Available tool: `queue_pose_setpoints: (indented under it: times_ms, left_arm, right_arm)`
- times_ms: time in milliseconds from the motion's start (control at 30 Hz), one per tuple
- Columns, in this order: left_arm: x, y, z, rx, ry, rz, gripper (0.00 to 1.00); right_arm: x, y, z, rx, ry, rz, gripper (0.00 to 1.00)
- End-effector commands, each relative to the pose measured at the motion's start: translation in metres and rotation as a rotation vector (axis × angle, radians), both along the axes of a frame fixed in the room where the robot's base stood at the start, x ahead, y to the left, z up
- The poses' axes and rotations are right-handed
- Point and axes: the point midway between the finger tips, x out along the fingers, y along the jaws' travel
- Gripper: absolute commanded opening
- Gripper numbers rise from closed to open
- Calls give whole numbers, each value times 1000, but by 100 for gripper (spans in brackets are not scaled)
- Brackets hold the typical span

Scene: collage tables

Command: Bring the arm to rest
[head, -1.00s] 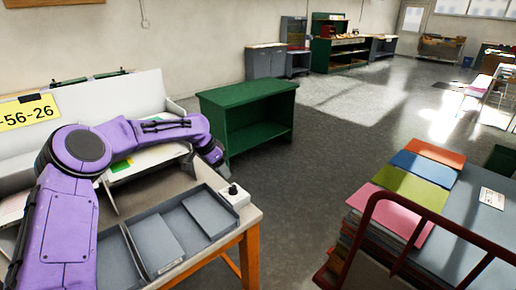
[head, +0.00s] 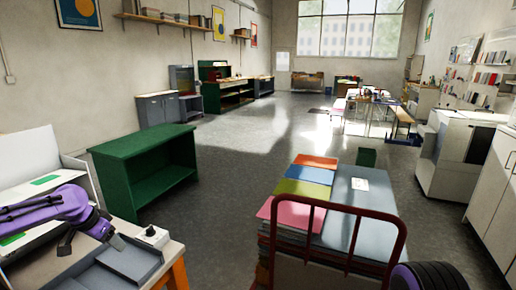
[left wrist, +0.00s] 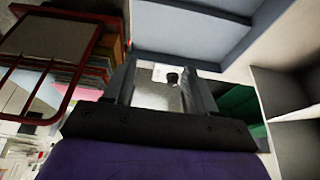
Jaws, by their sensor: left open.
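My left arm, purple, comes in at the lower left of the head view. Its gripper (head: 110,238) is over the near worktable (head: 175,252), above the grey divided tray (head: 132,259) and just left of a small white box with a black knob (head: 152,235). In the left wrist view the two dark fingers of the gripper (left wrist: 160,75) stand apart with nothing held between them. The white box (left wrist: 160,72) and grey floor show beyond the gap. A purple and black part of my own body shows at the bottom right of the head view. My right gripper is not seen.
A cart with a red rail (head: 352,212) carries stacked coloured sheets (head: 300,186) in front. A green open cabinet (head: 150,165) stands beyond the worktable. A white cabinet (head: 460,150) stands at the right. The floor (head: 240,160) between them is clear.

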Motion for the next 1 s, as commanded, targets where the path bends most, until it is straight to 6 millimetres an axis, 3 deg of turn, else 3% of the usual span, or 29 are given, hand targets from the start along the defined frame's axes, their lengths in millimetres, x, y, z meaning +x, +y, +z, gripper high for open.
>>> queue_pose_setpoints:
  times_ms: [233,367,633,767,833,967,1000]
  left_arm:
    - [17,2,9,-69,-110,127,56]
    - [27,-6,9,-127,-171,197,56]
    - [44,-52,-9,-301,-299,391,56]
    - [35,-91,-47,-393,-325,526,56]
    - [16,-115,-82,-435,-323,626,56]
    - [-59,-149,-164,-445,-293,858,56]
    - [-88,-153,-186,-427,-284,918,56]
  right_arm:
    - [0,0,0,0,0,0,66]
    - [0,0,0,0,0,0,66]
    - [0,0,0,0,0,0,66]
    - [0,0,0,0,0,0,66]
    - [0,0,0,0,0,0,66]
    - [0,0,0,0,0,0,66]
    - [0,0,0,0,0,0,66]
